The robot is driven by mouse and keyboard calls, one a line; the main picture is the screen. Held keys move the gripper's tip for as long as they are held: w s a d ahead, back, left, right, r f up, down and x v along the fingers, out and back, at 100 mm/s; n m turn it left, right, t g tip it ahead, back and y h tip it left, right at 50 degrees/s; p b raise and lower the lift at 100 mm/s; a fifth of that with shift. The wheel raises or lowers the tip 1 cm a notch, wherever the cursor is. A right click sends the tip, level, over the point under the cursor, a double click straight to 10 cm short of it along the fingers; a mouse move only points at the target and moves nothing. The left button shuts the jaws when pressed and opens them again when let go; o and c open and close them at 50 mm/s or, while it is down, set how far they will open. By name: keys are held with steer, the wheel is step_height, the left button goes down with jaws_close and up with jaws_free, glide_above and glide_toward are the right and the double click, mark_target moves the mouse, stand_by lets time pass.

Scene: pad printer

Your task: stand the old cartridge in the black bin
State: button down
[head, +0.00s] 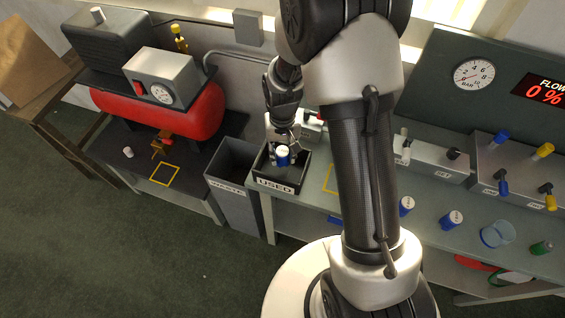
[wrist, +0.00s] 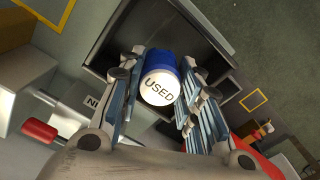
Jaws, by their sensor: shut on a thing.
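The old cartridge is a blue cylinder with a white cap marked USED. It shows in the head view (head: 282,159) and in the wrist view (wrist: 161,82). My gripper (head: 284,147) is shut on it, with one finger on each side in the wrist view (wrist: 158,92). The black bin (head: 275,186) is an open, shallow box with a USED label on its front, on the bench left of my arm. The cartridge appears over or within the bin opening, roughly upright. The bin also shows behind it in the wrist view (wrist: 116,32). Whether the cartridge touches the bin floor cannot be told.
A tall grey waste bin (head: 227,192) stands directly left of the black bin. A red tank (head: 192,113) is farther left.

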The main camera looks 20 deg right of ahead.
steer(key=shift+f+b, duration=0.6)
steer(key=shift+f, duration=1.65)
steer(key=shift+f, duration=0.15)
steer(key=c, duration=1.2)
jaws_free()
steer(key=shift+o, duration=0.2)
